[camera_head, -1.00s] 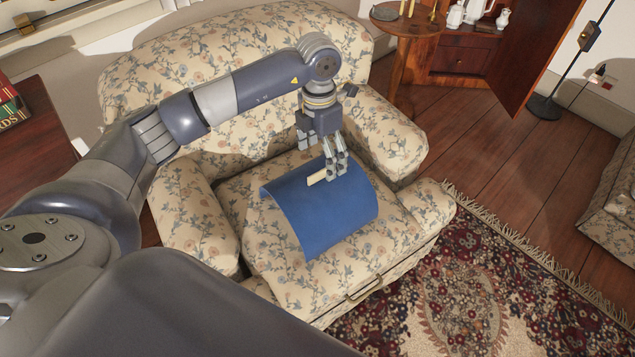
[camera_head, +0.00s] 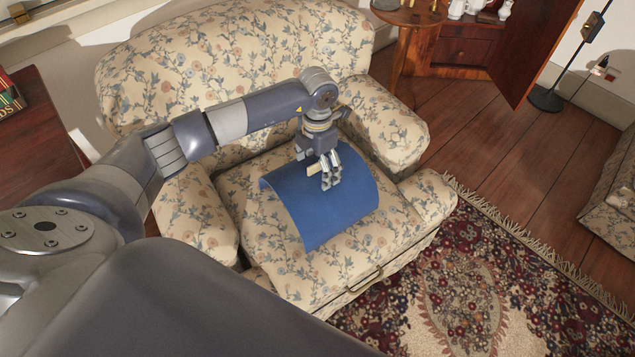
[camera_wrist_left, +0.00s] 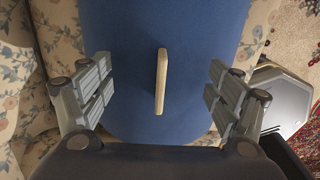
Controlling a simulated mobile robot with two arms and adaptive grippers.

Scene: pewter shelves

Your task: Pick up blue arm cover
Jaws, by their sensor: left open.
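The blue arm cover (camera_head: 325,212) lies curved on the seat of the floral armchair (camera_head: 265,245). A small pale wooden handle (camera_wrist_left: 161,80) stands up from the cover and shows in the left wrist view, near the middle. My left gripper (camera_head: 331,185) is above the cover in the head view, pointing down. In the left wrist view its open fingers (camera_wrist_left: 157,92) are on either side of the handle, with a gap to each side. The fingers hide part of the handle in the head view. My right gripper is not in view.
The armchair's arms (camera_head: 390,125) and backrest rise around the seat. A patterned rug (camera_head: 470,280) covers the floor in front. A round wooden table (camera_head: 408,14) and a cabinet (camera_head: 465,50) stand behind, at the top right.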

